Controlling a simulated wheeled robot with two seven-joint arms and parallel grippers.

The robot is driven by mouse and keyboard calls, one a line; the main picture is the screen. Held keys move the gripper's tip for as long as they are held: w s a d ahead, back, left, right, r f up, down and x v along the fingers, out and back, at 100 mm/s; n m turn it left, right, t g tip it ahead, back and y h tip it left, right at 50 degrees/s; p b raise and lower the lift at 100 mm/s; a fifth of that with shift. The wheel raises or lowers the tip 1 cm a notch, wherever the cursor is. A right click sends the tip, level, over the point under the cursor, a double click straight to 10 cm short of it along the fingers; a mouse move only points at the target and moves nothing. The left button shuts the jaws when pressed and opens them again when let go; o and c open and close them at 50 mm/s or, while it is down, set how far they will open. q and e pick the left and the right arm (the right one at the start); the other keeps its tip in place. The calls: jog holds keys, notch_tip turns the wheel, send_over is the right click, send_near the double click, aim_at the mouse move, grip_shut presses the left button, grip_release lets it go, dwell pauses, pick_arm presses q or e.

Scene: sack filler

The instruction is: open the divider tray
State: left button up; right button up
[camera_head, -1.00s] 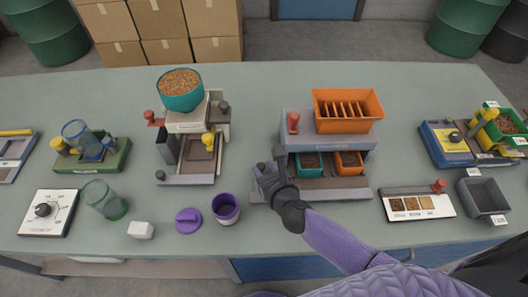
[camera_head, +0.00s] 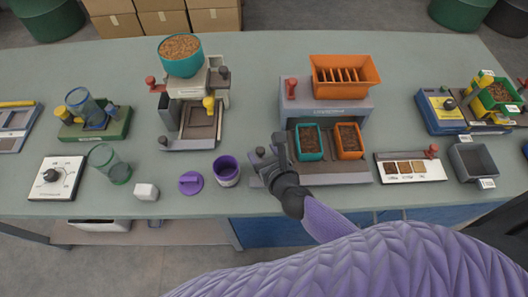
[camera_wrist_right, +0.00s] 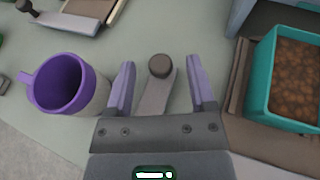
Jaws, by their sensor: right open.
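The divider tray (camera_head: 340,178) stands pulled out toward the front from under the grey machine (camera_head: 350,109). On it sit a teal bin (camera_head: 309,156) and an orange bin (camera_head: 350,154), both holding brown pellets. The teal bin's wall shows at right in the right wrist view (camera_wrist_right: 263,80). A dark round knob (camera_wrist_right: 160,66) on a grey arm stands at the tray's left. My right gripper (camera_head: 268,152) is at that knob. Its fingers are open, one on each side with visible gaps (camera_wrist_right: 160,80). My left gripper is not in view.
An orange slotted hopper (camera_head: 344,78) tops the machine, with a red lever (camera_head: 290,88) beside it. A purple cup (camera_head: 227,172) stands left of my right gripper, near a purple lid (camera_head: 190,183). A sample board (camera_head: 408,168) lies right of the tray.

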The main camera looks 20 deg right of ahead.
jog(key=shift+s, duration=0.1)
jog(key=p+v, duration=0.1)
jog(key=v, duration=0.7)
jog(key=shift+s+r+p, duration=0.15)
jog(key=shift+s+p, duration=0.25)
jog(key=shift+s+d+r, duration=0.1)
jog(key=shift+s+r, duration=0.1)
jog(key=shift+s, duration=0.25)
